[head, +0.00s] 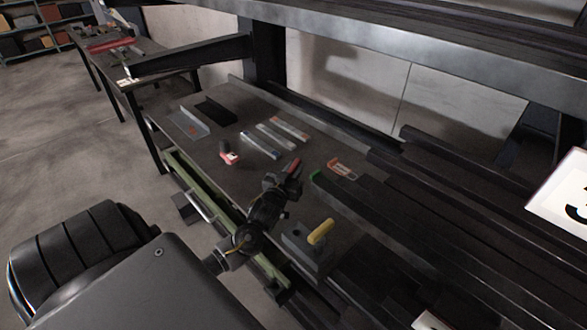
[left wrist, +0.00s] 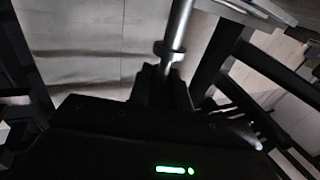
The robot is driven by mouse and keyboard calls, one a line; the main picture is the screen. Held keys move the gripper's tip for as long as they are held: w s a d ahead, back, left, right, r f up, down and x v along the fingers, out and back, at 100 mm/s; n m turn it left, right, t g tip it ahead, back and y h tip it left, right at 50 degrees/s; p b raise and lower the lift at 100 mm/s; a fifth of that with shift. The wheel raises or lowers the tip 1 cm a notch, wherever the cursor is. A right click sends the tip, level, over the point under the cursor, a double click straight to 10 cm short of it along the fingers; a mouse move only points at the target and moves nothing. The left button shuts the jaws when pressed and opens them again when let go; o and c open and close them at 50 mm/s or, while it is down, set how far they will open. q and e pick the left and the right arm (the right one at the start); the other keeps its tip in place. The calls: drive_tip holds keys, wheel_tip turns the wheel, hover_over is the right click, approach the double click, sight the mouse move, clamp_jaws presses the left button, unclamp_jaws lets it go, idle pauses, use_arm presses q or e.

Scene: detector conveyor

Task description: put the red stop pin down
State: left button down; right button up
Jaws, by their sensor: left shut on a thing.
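My left gripper (head: 283,181) is above the dark bench (head: 215,165), near its front right part. It is shut on the red stop pin (head: 293,168), whose red part shows at the fingertips in the head view. In the left wrist view, a bare metal shaft with a collar (left wrist: 178,42) stands out from between the dark fingers (left wrist: 168,88). The gripped part is hidden there. My right gripper is in neither view.
A dark block with a yellow-handled pin (head: 320,232) is right of the gripper. A red and white object (head: 229,155), several flat bars (head: 260,146) and a shallow tray (head: 187,121) lie left and beyond. A red-and-white card (head: 341,168) lies near the dark conveyor rails (head: 400,205).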

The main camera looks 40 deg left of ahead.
use_arm(q)
drive_tip(key=c, duration=1.7)
unclamp_jaws()
drive_tip(key=shift+f, duration=0.15)
drive_tip(key=o, duration=0.4)
drive_tip(key=shift+r, duration=0.2)
drive_tip(key=shift+b+v, duration=1.3)
drive_tip(key=shift+v, duration=4.7)
drive_tip(key=shift+d+f, duration=0.1)
